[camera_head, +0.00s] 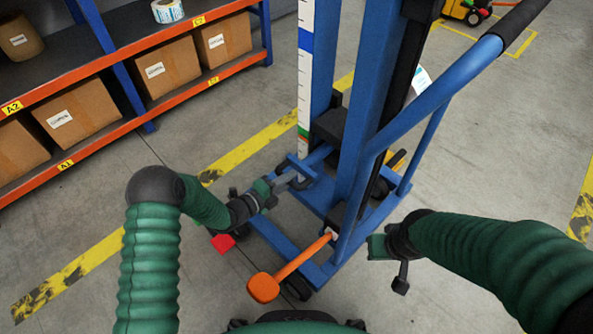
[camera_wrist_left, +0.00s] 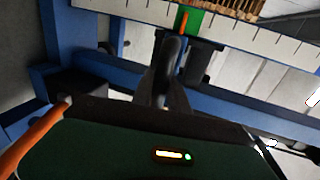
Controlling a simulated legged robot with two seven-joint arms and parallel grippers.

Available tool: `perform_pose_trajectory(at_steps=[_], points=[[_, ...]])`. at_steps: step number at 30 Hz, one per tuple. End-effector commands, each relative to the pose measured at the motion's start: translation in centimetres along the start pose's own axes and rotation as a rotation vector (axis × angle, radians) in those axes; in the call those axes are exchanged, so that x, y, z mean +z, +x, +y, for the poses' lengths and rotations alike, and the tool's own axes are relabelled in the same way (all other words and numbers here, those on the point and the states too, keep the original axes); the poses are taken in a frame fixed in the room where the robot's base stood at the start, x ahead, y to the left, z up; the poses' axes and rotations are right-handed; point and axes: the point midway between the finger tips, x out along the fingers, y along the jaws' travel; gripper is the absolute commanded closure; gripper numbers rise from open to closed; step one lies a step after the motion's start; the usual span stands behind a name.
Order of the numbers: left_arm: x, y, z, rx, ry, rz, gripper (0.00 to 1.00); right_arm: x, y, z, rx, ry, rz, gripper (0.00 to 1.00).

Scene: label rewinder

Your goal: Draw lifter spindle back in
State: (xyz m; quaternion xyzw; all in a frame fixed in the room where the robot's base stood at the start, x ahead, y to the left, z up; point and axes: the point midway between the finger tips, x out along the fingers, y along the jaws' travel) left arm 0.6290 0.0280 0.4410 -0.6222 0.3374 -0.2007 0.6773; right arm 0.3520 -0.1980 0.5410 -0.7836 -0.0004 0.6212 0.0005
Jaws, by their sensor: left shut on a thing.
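The blue lifter (camera_head: 378,95) stands in the middle of the head view, its mast upright on a low wheeled base. My left gripper (camera_head: 284,186) is at the near left of the mast, low down. It is shut on a dark loop-shaped handle (camera_head: 302,178), which also shows in the left wrist view (camera_wrist_left: 174,58). A black carriage block (camera_head: 333,127) sits on the mast behind it. I cannot clearly tell the spindle apart from these dark parts. My right gripper (camera_head: 378,247) is right of the base, apart from it; its jaw opening is unclear.
An orange lever (camera_head: 295,265) sticks out from the lifter's near side, between my arms. A white scale strip (camera_head: 306,60) stands along the mast. Shelves with cardboard boxes (camera_head: 168,65) are at the left. The floor at the right is mostly clear.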

Motion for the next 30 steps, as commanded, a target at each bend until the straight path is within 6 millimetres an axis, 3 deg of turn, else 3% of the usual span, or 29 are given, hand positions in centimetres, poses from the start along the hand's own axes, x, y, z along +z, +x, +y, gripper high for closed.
perform_pose_trajectory(at_steps=[6,15,21,30], points=[[-0.1,-6.7,1.5,0.017,-0.009,-0.002,1.0,-0.6,-2.6,0.0,0.0,0.0,0.0,1.0],[-0.1,-14.9,3.3,0.014,-0.008,-0.001,1.0,-1.1,-4.5,0.0,0.0,0.0,0.0,1.0],[-0.1,-18.2,4.2,0.013,-0.007,0.001,1.0,-1.2,-5.1,0.0,0.0,0.0,0.0,1.0],[-0.2,-19.8,4.6,0.013,-0.004,0.002,1.0,-1.3,-5.3,0.0,0.0,0.0,0.0,1.0]])
